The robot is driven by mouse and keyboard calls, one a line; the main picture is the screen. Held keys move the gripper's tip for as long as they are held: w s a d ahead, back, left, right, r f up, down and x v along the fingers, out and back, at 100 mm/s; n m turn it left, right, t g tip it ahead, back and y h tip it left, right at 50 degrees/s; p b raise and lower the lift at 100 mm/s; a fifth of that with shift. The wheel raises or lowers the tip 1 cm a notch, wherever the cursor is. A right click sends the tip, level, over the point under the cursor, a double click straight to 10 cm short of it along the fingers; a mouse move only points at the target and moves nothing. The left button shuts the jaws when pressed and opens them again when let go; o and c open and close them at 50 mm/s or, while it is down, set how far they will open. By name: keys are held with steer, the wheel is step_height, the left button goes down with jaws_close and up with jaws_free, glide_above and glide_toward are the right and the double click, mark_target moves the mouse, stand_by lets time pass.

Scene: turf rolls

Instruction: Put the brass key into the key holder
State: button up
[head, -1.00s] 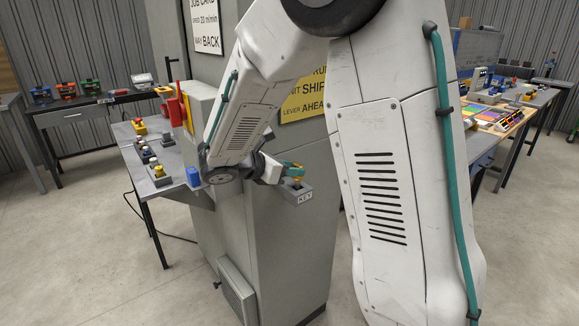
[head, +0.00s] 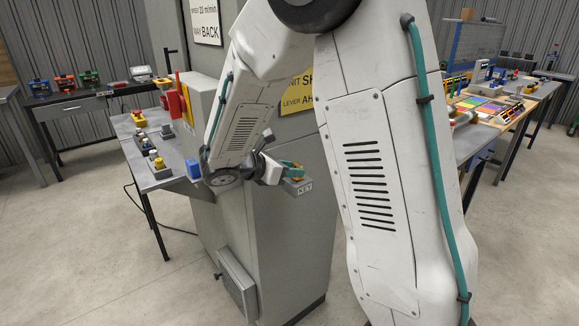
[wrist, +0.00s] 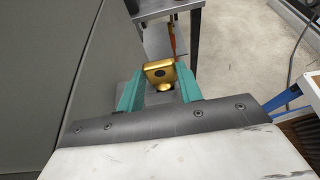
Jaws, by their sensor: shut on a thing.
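The brass key (wrist: 160,72) is between the teal fingers of my gripper (wrist: 160,92) in the wrist view, its square gold head with a dark hole upright and its lower part hidden. In the head view my gripper (head: 291,169) is at the grey key holder (head: 299,187), a small block marked KEY on the side of the grey cabinet. The gripper is shut on the key, right above or at the holder. I cannot tell how deep the key sits in it.
The grey cabinet (head: 285,235) stands close beside my gripper. A grey side table (head: 150,165) with several buttons and a blue block (head: 193,168) is to the left. A workbench (head: 490,125) with coloured items is at the right. The floor in front is open.

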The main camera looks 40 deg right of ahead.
steer(key=shift+f, duration=0.1)
steer(key=o, duration=1.1)
steer(key=v, duration=0.7)
steer(key=shift+a, duration=0.4)
